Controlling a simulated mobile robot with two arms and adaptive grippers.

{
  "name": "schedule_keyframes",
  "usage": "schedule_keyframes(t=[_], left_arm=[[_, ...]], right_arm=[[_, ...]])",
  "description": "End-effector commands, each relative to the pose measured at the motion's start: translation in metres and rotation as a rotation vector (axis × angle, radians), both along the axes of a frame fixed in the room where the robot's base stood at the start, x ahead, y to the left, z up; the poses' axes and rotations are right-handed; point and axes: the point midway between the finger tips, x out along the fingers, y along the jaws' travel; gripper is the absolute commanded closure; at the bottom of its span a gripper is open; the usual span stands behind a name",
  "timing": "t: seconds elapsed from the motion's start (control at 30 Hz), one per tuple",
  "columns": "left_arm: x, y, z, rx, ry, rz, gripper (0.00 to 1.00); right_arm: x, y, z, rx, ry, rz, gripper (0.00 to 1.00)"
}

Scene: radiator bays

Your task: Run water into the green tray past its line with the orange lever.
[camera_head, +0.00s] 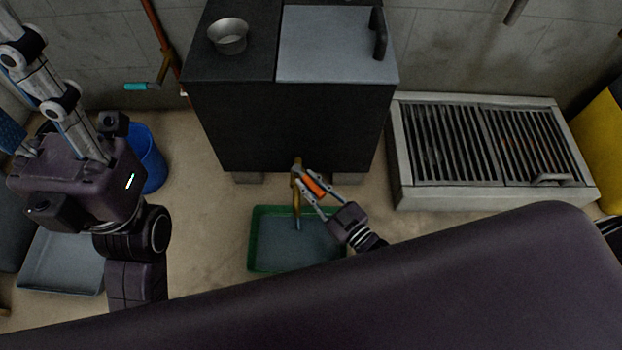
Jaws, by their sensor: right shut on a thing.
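The green tray (262,265) lies on the floor in front of the dark cabinet, with a grey-blue surface inside it. I cannot make out its line. A brass tap (296,178) stands over the tray's back part, and a thin bluish stream (298,223) shows below it. My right gripper (310,187) is shut on the orange lever (315,187) beside the tap, its fingers on both sides of it. My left gripper (75,165) is large at the left, away from the tray. Whether its fingers are open is unclear.
A dark cabinet (290,125) with a metal bowl (228,38) on top stands behind the tray. A slatted grate (395,150) is at right. A blue bucket (152,165) and a grey tray (60,278) are at left. A teal-handled valve (136,86) hangs on the back wall's pipe.

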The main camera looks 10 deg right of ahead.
Motion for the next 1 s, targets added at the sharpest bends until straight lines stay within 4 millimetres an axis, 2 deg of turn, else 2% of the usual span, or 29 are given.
schedule_keyframes(t=[0.37,0.4,0.57,0.87,1.0], left_arm=[[0.0,-0.0001,-0.0007,0.0,0.002,-0.001,0.6],[0.0,-0.0001,-0.0006,0.0,0.002,-0.001,0.6],[0.0,-0.0001,-0.0006,0.0,0.002,-0.001,0.6],[0.0003,0.0,-0.0005,0.003,0.001,0.001,0.6],[0.0003,0.0,-0.0005,0.002,0.002,0.0,0.6]], right_arm=[[-0.0002,0.0005,-0.0001,0.0,-0.001,-0.004,1.0],[-0.0003,0.0006,0.0,0.0,-0.001,-0.003,0.81],[-0.0001,0.0005,0.0001,0.0,-0.001,-0.003,0.64],[0.0001,0.0004,0.001,0.001,-0.001,-0.003,0.64],[0.0,0.0002,0.0075,0.001,-0.002,-0.004,0.64]])
